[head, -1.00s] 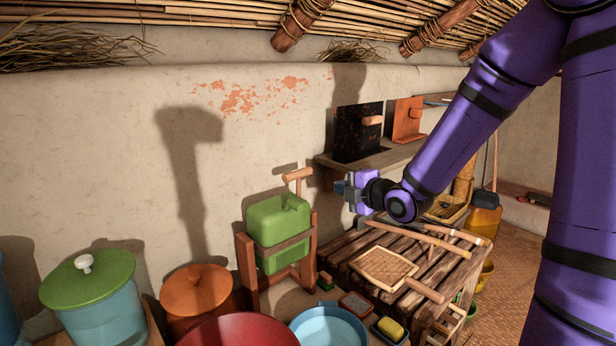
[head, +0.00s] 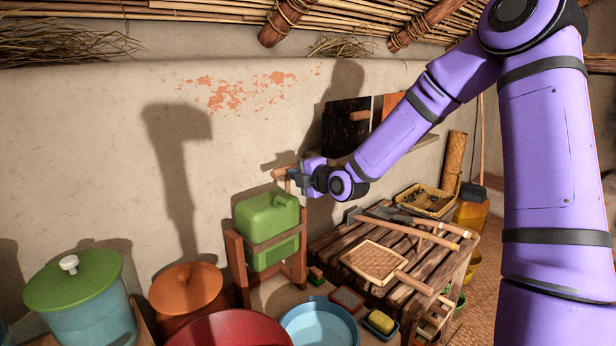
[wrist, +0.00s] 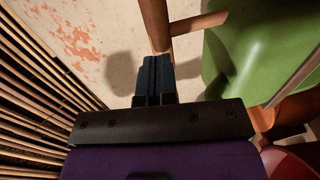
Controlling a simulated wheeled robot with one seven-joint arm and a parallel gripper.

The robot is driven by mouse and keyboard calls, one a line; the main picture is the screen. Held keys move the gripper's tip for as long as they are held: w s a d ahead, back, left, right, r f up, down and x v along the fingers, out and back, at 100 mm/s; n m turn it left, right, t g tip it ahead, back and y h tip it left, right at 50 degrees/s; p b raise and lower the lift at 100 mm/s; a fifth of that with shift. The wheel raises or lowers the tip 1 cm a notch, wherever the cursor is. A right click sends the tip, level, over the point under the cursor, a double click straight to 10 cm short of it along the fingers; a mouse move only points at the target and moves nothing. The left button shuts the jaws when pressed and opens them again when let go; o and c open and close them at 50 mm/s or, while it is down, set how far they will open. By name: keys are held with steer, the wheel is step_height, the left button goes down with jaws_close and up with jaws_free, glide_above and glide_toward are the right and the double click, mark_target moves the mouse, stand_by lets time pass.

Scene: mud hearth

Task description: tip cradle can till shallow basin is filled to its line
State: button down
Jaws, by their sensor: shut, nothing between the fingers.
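The cradle can is a green jerrycan (head: 268,229) in a brown wooden frame, upright against the wall; its green side also fills the right of the wrist view (wrist: 245,45). A wooden handle (head: 281,172) stands above it, and its bar shows by my fingers in the wrist view (wrist: 157,25). My gripper (head: 297,178) is shut and empty, its fingertips at or very near that handle; I cannot tell whether they touch. The shallow basin (head: 318,322) is light blue, on the floor or low surface in front of the can, cut by the frame's lower edge. Its fill line is not visible.
A red basin (head: 232,328) lies left of the blue one. An orange lidded pot (head: 186,287) and a green-lidded blue pot (head: 75,285) stand further left. A slatted table (head: 385,255) with a woven tray and tools is to the right.

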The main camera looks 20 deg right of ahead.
steer(key=shift+x, duration=1)
